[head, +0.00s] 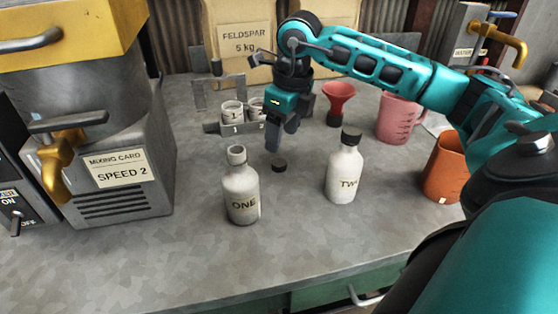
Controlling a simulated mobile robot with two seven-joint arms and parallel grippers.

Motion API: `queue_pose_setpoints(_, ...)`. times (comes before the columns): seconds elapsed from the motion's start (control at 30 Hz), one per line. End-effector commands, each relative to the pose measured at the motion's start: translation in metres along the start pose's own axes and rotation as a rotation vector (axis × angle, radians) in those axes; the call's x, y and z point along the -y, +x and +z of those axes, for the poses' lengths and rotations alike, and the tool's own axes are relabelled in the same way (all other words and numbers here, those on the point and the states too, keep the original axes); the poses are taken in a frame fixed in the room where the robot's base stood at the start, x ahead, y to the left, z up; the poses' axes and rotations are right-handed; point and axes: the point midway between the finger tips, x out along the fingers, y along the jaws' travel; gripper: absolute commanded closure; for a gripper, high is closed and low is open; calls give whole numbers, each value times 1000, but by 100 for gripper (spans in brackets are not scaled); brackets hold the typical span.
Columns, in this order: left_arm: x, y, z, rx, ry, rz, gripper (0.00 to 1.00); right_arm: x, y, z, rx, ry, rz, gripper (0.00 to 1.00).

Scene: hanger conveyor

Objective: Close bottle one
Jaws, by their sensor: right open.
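Bottle one (240,188) is a pale bottle marked "ONE", upright on the grey bench with its neck uncovered. A small black cap (279,166) lies on the bench behind it and to the right. Bottle two (344,172), marked "TWO", stands upright to the right with a black cap on. My right gripper (277,138) is open, pointing down above and behind the loose cap, and looks apart from it. My left gripper is out of view.
A mixer machine (118,165) fills the left. Behind are small numbered cups (232,111) in a rack, a red funnel (338,98), a feldspar bag (243,40) and a pink jug (398,118). An orange container (444,168) stands right. The bench front (270,250) is clear.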

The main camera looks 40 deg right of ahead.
Motion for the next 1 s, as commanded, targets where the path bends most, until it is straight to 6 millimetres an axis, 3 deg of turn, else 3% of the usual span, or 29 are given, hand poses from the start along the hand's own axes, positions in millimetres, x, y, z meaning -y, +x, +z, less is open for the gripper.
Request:
queue_pose_setpoints(0.13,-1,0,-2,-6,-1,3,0,0,17,0,0,-1,1,35)
queue_pose_setpoints(0.53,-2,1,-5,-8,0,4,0,0,23,0,0,-1,1,35)
queue_pose_setpoints(0.8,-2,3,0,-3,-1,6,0,1,61,-5,-1,1,2,35)
queue_pose_setpoints(1.0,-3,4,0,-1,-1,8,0,1,72,-4,2,0,0,35)
